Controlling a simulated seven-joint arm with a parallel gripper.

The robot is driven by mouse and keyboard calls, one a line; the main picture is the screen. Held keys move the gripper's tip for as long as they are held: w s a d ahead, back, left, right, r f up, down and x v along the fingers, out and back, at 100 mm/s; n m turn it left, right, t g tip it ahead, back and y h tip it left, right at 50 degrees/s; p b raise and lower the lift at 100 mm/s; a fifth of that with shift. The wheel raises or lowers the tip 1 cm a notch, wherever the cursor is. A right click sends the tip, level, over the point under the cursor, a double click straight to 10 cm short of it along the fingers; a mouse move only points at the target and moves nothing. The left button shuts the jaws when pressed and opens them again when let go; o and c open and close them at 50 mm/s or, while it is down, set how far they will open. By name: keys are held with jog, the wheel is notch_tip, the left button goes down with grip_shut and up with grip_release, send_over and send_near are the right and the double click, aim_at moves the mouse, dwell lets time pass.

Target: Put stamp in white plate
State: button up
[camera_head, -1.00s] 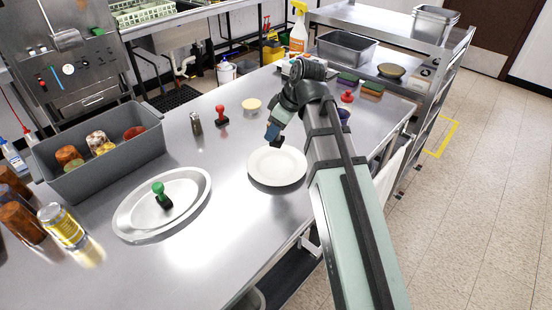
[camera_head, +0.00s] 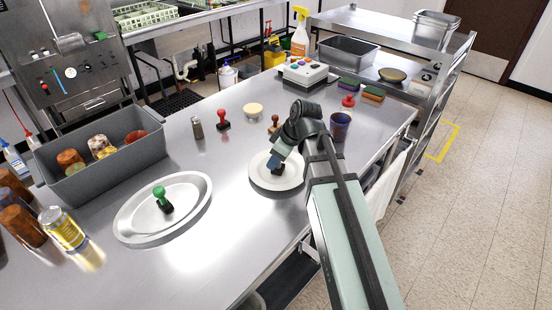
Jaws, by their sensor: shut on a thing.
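The white plate (camera_head: 257,180) lies on the steel table in the middle of the view. My gripper (camera_head: 279,158) is above the plate, pointing down. It is shut on a small stamp with a dark base (camera_head: 277,170), which looks blue higher up. The stamp is over the plate's inner area, at or very close to its surface; I cannot tell whether it touches. The jaws and my arm hide part of the stamp and the plate's right side.
A red stamp (camera_head: 223,121), a metal shaker (camera_head: 197,128), a cream bowl (camera_head: 253,110) and a brown stamp (camera_head: 273,124) stand behind the plate. A dark cup (camera_head: 340,127) stands right of my arm.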

jog(key=shift+f, duration=0.1)
jog(key=o, duration=1)
jog(key=shift+f, duration=0.1)
jog(key=v, duration=1.2)
